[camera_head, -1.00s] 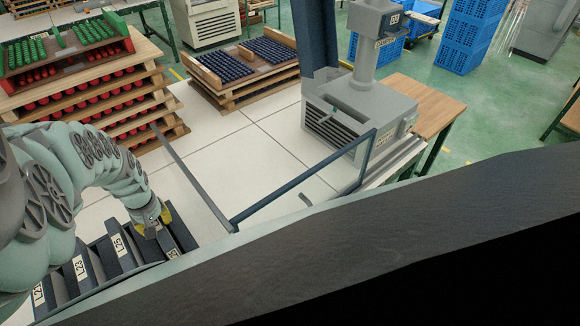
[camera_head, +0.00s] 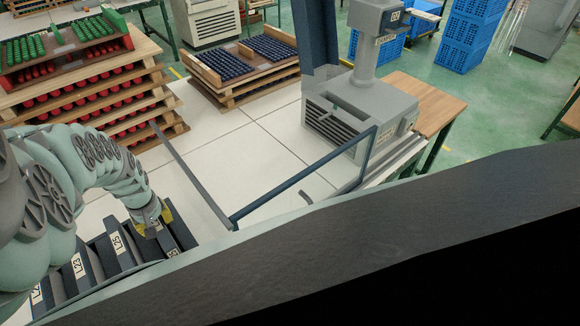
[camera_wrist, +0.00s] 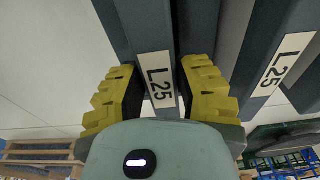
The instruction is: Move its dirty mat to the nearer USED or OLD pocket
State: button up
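My gripper (camera_wrist: 160,82) has two yellow fingers, one on each side of a dark blue-grey piece labelled L25 (camera_wrist: 156,78). The fingers stand apart with this piece between or behind them. Contact and grip cannot be told. A second dark piece with an L25 label (camera_wrist: 280,62) lies to the right in the wrist view. In the head view my gripper (camera_head: 160,222) is low over the right end of a dark slotted rack (camera_head: 97,256) with labelled slats. No dirt and no USED or OLD marking can be read, so the mat cannot be singled out.
A dark blue bar frame (camera_head: 305,178) extends beside my gripper toward a grey machine (camera_head: 365,105). Stacked wooden trays with red and green pieces (camera_head: 85,75) stand at upper left. Trays of dark blue pieces (camera_head: 245,65) stand behind.

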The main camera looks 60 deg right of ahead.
jog(key=o, duration=0.4)
jog(key=shift+r, duration=0.15)
notch_tip(320, 180, up, 13)
jog(key=p, duration=1.2)
jog(key=w+a+r+b, duration=0.4)
jog(key=w+a, duration=0.1)
jog(key=w, duration=0.4)
jog(key=w+a+r+p, duration=0.1)
jog(key=w+r+p, duration=0.1)
jog(key=r, duration=0.6)
jog(key=w+a+r+n+p, duration=0.1)
jog(key=w+r+p, duration=0.1)
jog(key=r, duration=0.7)
jog(key=shift+w, duration=0.8)
jog(key=shift+a+f, duration=0.1)
